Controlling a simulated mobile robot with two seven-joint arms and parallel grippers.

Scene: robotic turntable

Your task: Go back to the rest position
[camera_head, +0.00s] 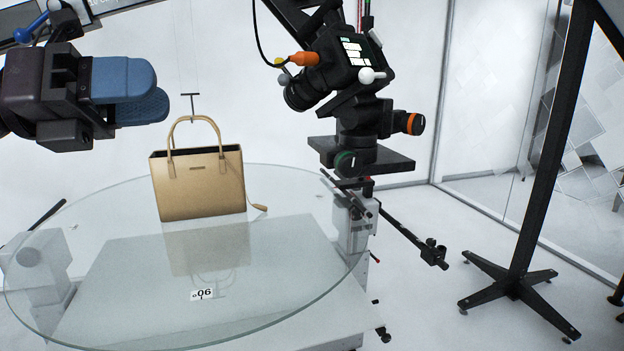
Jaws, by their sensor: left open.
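My left gripper (145,92) comes in at the upper left, with two blue fingers on a dark body. Its fingers point right and stand a little apart, with nothing seen between them. It is above and to the left of a tan handbag (205,184), clear of it. The handbag stands upright at the back of a round glass turntable (120,300), its two handles raised. A small hook on a thin line hangs just above the handles. My right gripper is not in view.
A camera on a black mount (345,70) stands right of the turntable, with a rod sticking out lower right. A black stand (540,190) with a spread foot is at the right. A label (202,294) lies near the turntable's front. White floor is free between the mount and stand.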

